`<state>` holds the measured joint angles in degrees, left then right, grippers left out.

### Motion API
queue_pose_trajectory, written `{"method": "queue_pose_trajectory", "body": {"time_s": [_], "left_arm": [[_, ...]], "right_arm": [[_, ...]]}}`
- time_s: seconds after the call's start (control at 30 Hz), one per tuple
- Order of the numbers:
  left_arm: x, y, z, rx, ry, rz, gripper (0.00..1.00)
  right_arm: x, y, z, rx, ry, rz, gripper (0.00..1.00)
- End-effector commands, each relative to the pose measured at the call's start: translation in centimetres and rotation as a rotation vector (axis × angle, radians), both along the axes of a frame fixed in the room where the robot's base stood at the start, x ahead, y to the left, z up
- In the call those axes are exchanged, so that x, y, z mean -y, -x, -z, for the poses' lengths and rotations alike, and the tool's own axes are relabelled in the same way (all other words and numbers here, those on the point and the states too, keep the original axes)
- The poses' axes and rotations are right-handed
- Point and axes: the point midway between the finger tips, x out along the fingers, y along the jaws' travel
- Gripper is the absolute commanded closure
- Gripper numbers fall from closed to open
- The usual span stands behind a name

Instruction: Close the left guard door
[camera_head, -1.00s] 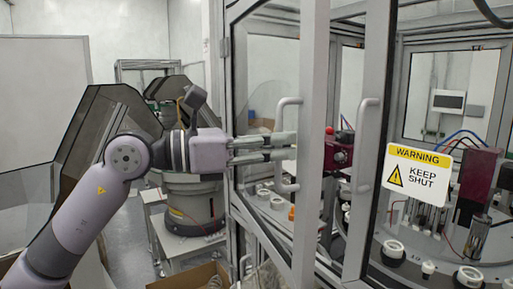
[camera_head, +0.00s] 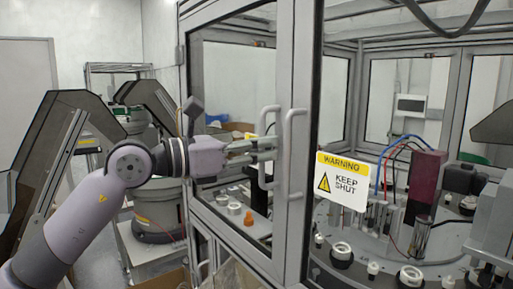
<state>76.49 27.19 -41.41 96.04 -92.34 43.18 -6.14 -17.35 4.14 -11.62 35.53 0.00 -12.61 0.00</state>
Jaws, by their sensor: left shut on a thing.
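The left guard door (camera_head: 284,65) is a grey-framed glazed panel, hinged at its left side. Its right stile now appears against the stile of the right guard door (camera_head: 303,70); I cannot tell whether any small gap is left. My left gripper (camera_head: 268,149) is shut on the light grey D-shaped door handle (camera_head: 265,178) of the left door, with its fingers around the upright bar. The fingertips are partly hidden by the handle. My right gripper is not in view.
Behind the glass stand a rotary table with white caps, a dark red block (camera_head: 425,180) and cables. A cardboard box lies low at left.

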Motion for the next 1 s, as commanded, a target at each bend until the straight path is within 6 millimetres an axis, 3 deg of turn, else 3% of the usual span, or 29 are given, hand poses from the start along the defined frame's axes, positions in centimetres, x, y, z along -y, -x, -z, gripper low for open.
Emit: {"method": "queue_pose_trajectory", "body": {"time_s": [0.17, 0.4, 0.63, 0.77, 1.0], "left_arm": [[0.1, 0.0, -0.3, 0.004, 0.007, 0.001, 0.82], [0.0, 0.0, -0.2, 0.003, 0.005, 0.000, 0.82], [-0.5, 0.2, -0.2, 0.003, 0.005, -0.002, 0.82], [-2.2, 0.9, -0.1, 0.002, 0.005, -0.003, 0.82], [-6.9, 3.1, -0.1, 0.002, 0.005, -0.003, 0.82]], "right_arm": [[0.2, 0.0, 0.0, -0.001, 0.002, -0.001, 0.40], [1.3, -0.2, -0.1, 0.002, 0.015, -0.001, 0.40], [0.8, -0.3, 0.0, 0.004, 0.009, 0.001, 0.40], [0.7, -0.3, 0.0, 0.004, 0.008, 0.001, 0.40], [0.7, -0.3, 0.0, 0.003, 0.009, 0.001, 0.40]]}}
